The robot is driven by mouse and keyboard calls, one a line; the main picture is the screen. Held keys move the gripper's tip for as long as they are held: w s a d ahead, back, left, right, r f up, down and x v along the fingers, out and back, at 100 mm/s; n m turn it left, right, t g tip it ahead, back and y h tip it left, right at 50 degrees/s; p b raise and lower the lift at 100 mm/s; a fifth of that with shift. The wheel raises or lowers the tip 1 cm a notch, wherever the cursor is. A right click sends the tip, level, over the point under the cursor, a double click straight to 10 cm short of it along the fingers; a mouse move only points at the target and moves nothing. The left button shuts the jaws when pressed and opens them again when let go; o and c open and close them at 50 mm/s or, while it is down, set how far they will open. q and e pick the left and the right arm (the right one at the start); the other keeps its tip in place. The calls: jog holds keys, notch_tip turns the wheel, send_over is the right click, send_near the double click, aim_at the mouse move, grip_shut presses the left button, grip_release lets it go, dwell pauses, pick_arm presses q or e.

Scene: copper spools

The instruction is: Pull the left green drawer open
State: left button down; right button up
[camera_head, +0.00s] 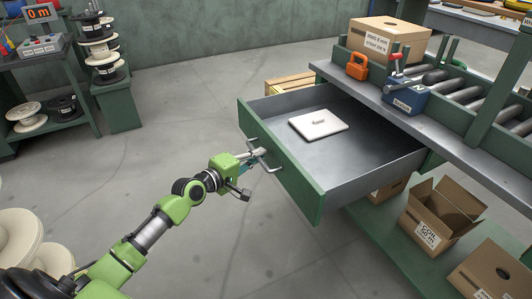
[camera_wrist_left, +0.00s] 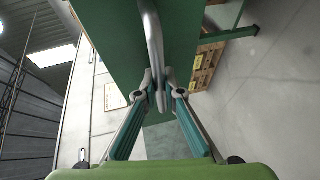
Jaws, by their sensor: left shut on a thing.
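The green drawer (camera_head: 292,184) stands well out from under the workbench in the head view, with its grey inside showing. A white flat piece with a small knob (camera_head: 318,124) lies in it. A metal bar handle (camera_head: 262,158) is on the drawer's front. My left gripper (camera_head: 258,154) is at this handle and shut on it. In the left wrist view the handle (camera_wrist_left: 153,45) runs down between the fingertips (camera_wrist_left: 159,88), in front of the green drawer front (camera_wrist_left: 108,35). My right gripper is not in view.
The workbench (camera_head: 360,92) carries rollers, a blue device (camera_head: 404,98), an orange item (camera_head: 357,66) and a cardboard box (camera_head: 388,38). Open boxes (camera_head: 440,218) stand on the lower green shelf. Spools (camera_head: 100,48) stand at the left. The floor (camera_head: 190,110) before the drawer is clear.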

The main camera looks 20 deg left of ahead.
pick_arm(q)
jog(key=shift+s+a, duration=0.2)
jog(key=shift+s, duration=0.1)
jog(key=c, duration=2.1)
grip_release()
jog(key=shift+c, duration=0.2)
jog(key=v, duration=1.2)
jog(key=shift+f, duration=0.1)
